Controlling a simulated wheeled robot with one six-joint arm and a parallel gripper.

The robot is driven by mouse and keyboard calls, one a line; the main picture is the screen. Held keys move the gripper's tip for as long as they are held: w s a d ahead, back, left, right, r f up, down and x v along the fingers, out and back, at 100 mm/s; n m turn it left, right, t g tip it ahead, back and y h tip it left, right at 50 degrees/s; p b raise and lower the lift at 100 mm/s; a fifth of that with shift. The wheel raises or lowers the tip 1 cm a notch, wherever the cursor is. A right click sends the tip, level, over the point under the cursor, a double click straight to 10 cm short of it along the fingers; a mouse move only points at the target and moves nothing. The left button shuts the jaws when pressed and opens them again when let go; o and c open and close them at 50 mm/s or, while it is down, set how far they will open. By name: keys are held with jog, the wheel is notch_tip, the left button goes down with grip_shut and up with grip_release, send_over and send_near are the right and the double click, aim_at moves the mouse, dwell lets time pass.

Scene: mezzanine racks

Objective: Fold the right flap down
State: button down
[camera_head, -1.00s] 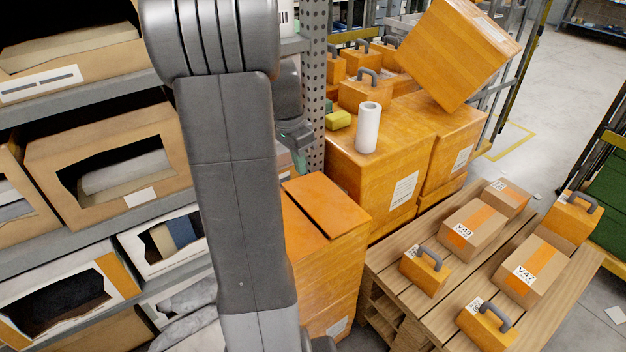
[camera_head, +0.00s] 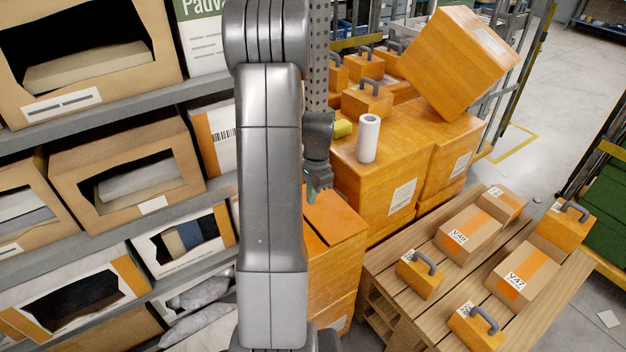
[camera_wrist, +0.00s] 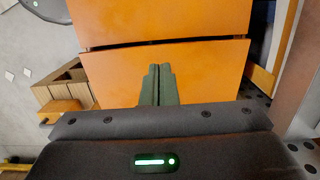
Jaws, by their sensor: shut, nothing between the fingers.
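An orange carton (camera_head: 333,262) stands beside the shelving, left of the pallet. One top flap (camera_head: 337,217) lies nearly flat, a dark gap between it and the panel beside it. The wrist view shows two orange panels, a farther one (camera_wrist: 160,20) and a nearer one (camera_wrist: 110,78), with a dark gap between. I cannot tell which one is the right flap. My gripper (camera_head: 317,188) is shut and empty, close over the carton top. In the wrist view its fingertips (camera_wrist: 160,68) overlap the nearer panel; contact is unclear. My arm hides the carton's left part.
A wooden pallet (camera_head: 405,285) with small boxes stands right of the carton. Large orange boxes (camera_head: 375,200) stand behind, with a white roll (camera_head: 368,138) on top. Shelving (camera_head: 95,250) is close on the left, and a perforated post (camera_head: 317,90) rises behind my gripper.

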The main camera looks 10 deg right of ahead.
jog(key=f, duration=0.4)
jog(key=shift+s+a+f, duration=0.1)
jog(key=shift+a+f, duration=0.1)
jog(key=shift+f, duration=0.2)
jog(key=shift+a+f+h+b, duration=0.1)
jog(key=shift+f+h+b, duration=0.2)
jog(key=shift+f+b, duration=0.25)
jog(key=shift+s+a+f+t+h+b, duration=0.15)
jog(key=shift+f+t+h+b, duration=0.15)
jog(key=shift+h+b, duration=0.3)
jog(key=shift+r, duration=0.15)
jog(key=shift+r+p, duration=0.3)
notch_tip(320, 180, up, 13)
jog(key=p, duration=0.1)
jog(key=shift+r+p, duration=0.2)
jog(key=shift+p, duration=0.15)
